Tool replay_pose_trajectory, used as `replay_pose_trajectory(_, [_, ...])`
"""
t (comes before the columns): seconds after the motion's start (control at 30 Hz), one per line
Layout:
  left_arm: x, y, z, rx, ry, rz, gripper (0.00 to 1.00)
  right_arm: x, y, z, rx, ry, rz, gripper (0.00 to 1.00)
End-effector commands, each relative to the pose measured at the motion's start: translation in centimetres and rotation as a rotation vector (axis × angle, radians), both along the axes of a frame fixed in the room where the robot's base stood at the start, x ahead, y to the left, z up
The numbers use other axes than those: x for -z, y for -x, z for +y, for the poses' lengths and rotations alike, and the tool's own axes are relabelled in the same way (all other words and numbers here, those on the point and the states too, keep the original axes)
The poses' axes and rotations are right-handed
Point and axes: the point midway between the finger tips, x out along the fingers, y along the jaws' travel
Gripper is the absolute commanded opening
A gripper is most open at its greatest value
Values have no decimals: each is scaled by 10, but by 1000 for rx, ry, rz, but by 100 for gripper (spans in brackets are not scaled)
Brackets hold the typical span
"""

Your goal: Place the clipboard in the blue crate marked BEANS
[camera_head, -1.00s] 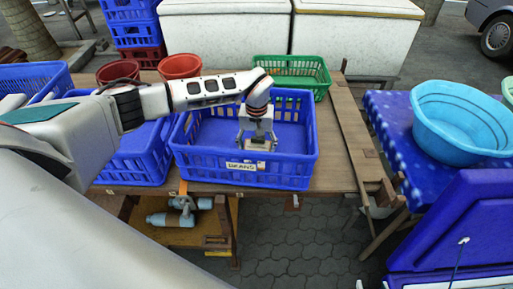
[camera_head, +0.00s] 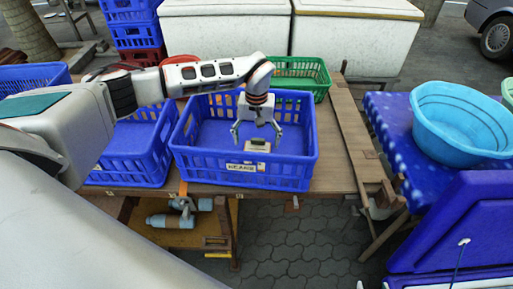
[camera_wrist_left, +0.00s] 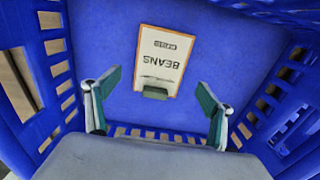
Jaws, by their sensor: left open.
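The blue crate marked BEANS (camera_head: 188,157) stands on the wooden table in the head view, with a white label on its front wall. The clipboard (camera_head: 257,145) is inside it, a small tan shape partly hidden by the front wall. In the left wrist view the clipboard (camera_wrist_left: 159,58) appears as a white sheet with an orange edge, the word BEANS and a dark clip, apparently flat on the crate floor. My left gripper (camera_head: 257,133) is open just above the clipboard, its fingers spread apart (camera_wrist_left: 160,88) and clear of it. My right gripper is not in view.
Another blue crate (camera_head: 134,178) stands close on the left, and a green crate (camera_head: 302,67) behind. A red bucket (camera_head: 181,58) is partly behind my arm. A light blue basin (camera_head: 455,120) stands on the blue-covered table at right.

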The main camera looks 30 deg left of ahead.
Motion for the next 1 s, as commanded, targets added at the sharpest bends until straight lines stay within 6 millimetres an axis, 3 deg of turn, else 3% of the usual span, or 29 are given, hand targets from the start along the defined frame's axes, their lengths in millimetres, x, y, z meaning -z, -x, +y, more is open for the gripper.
replay_pose_trajectory(0.2, [-45,-1,1,1,-1,-4,82,2,1,0,-1,0,2,40])
replay_pose_trajectory(0.4, [-69,0,0,1,-1,-2,82,5,2,0,0,1,6,40])
replay_pose_trajectory(1.0, [-75,0,0,0,0,0,82,5,2,0,0,1,6,40])
